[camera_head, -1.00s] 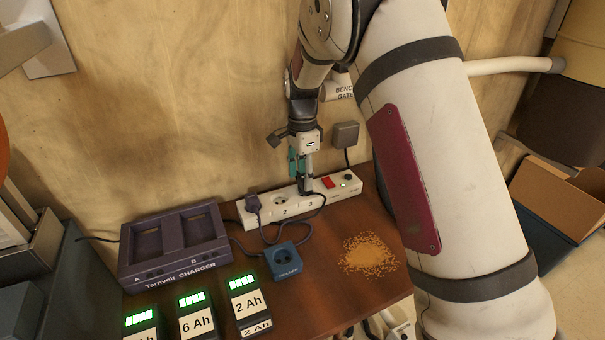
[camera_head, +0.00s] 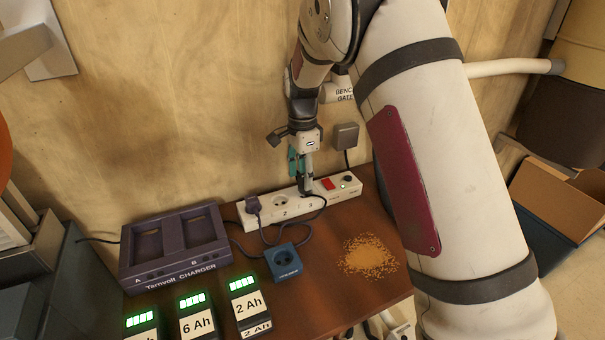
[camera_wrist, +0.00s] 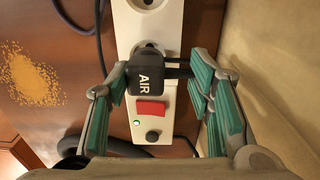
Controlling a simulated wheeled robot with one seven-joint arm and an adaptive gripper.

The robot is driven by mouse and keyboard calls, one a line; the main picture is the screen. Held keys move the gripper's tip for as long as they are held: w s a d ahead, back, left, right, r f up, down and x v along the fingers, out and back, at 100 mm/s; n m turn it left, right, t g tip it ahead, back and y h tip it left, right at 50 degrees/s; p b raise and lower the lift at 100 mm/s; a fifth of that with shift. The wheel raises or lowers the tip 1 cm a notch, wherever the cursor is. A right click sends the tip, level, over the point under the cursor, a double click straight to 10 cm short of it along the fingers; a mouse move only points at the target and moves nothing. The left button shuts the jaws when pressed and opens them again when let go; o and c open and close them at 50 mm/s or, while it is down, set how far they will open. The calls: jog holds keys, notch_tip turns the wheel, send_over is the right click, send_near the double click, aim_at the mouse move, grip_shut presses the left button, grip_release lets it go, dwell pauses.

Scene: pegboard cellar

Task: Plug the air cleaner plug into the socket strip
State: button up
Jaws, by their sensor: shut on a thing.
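The white socket strip (camera_head: 259,215) lies along the wall at the back of the bench, with sockets marked 2 and 3 visible. My gripper (camera_head: 305,189) points down over its socket 3 and is shut on the air cleaner plug. In the wrist view the black plug (camera_wrist: 144,78), marked AIR, sits between the teal-padded fingers, over the socket strip (camera_wrist: 127,32). A socket rim shows just beyond the plug. Whether the plug is fully seated is hidden. The strip's red switch (camera_wrist: 151,108) and a lit green lamp (camera_wrist: 137,123) are beside it.
A dark plug (camera_head: 253,204) occupies the strip's left socket. A blue socket box (camera_head: 285,263), a purple charger (camera_head: 174,246) and several batteries (camera_head: 248,305) stand in front and left. Sawdust (camera_head: 368,256) lies to the right. A grey adapter (camera_head: 346,136) is on the wall.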

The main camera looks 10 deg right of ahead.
jog(key=shift+f, duration=0.4)
dwell(0.3)
jog(key=shift+r, duration=0.6)
dwell(0.6)
jog(key=shift+r+p, duration=0.65)
jog(key=shift+r, duration=1.15)
jog(key=shift+a, duration=0.15)
jog(key=s+a+r+p, duration=0.1)
jog(key=a, duration=0.5)
jog(key=shift+s+a+r, duration=0.2)
jog(key=shift+a, duration=0.1)
jog(key=shift+f, duration=1.5)
jog(key=shift+f, duration=0.3)
dwell(1.4)
